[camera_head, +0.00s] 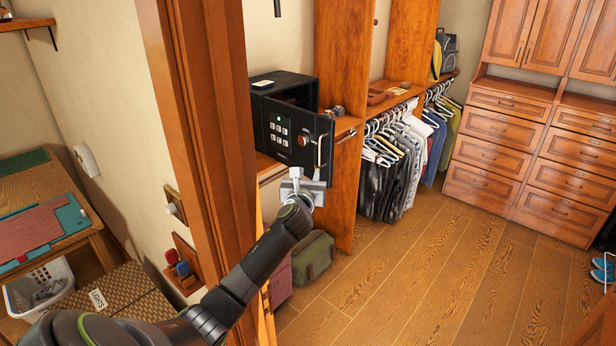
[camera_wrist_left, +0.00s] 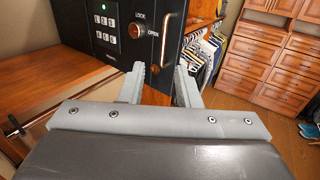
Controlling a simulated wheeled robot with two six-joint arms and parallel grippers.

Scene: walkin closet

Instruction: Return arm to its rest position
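My left arm reaches in from the bottom left, and its left gripper (camera_head: 305,180) is in front of a black safe (camera_head: 284,88), just below the safe door's handle. In the left wrist view the fingers of my left gripper (camera_wrist_left: 160,84) stand apart with nothing between them. The safe door (camera_head: 290,138) is ajar, swung out toward me. It has a keypad, a round knob and a silver handle; the door (camera_wrist_left: 125,22) also shows in the left wrist view, behind the fingertips. I cannot tell whether the fingers touch the door. My right gripper is not in view.
Clothes hang on a rail (camera_head: 390,170) to the right of the safe. A green bag (camera_head: 313,257) sits on the floor below. The wooden floor (camera_head: 430,275) in front of the drawers is clear.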

